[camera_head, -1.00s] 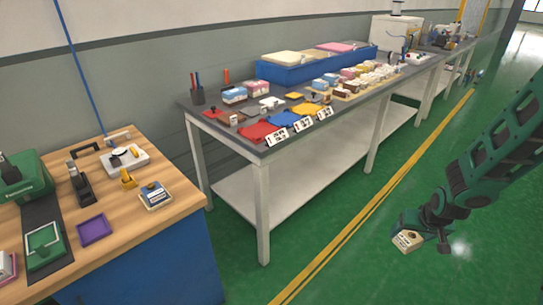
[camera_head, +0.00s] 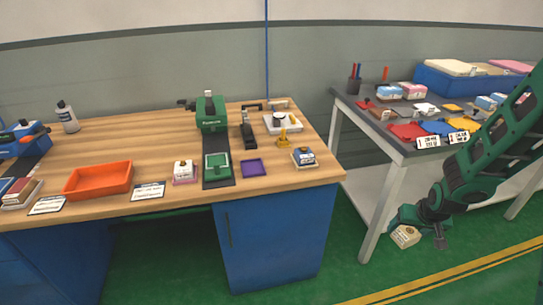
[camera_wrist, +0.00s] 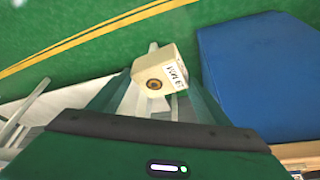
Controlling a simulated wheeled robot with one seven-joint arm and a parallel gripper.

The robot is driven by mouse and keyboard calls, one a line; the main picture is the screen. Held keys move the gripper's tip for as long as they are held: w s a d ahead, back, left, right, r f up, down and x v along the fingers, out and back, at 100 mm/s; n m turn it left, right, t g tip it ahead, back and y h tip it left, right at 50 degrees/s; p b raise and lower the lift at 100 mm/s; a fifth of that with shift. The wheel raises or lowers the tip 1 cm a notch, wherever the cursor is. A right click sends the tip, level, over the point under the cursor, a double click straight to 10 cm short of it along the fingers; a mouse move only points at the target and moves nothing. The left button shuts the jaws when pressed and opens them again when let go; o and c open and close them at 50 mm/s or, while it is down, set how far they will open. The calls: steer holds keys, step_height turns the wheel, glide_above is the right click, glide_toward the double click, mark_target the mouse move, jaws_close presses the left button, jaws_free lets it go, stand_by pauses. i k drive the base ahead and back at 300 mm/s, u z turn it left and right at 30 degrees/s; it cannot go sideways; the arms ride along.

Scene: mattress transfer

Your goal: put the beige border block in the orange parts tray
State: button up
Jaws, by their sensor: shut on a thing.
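The beige border block (camera_head: 405,237) is held in my gripper (camera_head: 415,222), low in front of the grey table's near leg, over the green floor. In the wrist view the block (camera_wrist: 158,82) sits between the fingertips of my gripper (camera_wrist: 150,95), with a round dark mark on one face and a white printed label on another. The orange parts tray (camera_head: 98,180) lies on the wooden workbench at the left, looks empty, and is well away from my gripper. The tray is not in the wrist view.
The wooden workbench (camera_head: 275,180) has a blue cabinet (camera_head: 270,240) below. A white block on a pink base (camera_head: 184,172), a green press (camera_head: 207,115) and a purple tray (camera_head: 252,167) are on it. The grey table (camera_head: 385,135) stands beside my arm.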

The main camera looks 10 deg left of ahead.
mark_target(101, 181)
steer(key=z, duration=0.65)
steer(key=i, duration=0.1)
steer(key=u, duration=2.2)
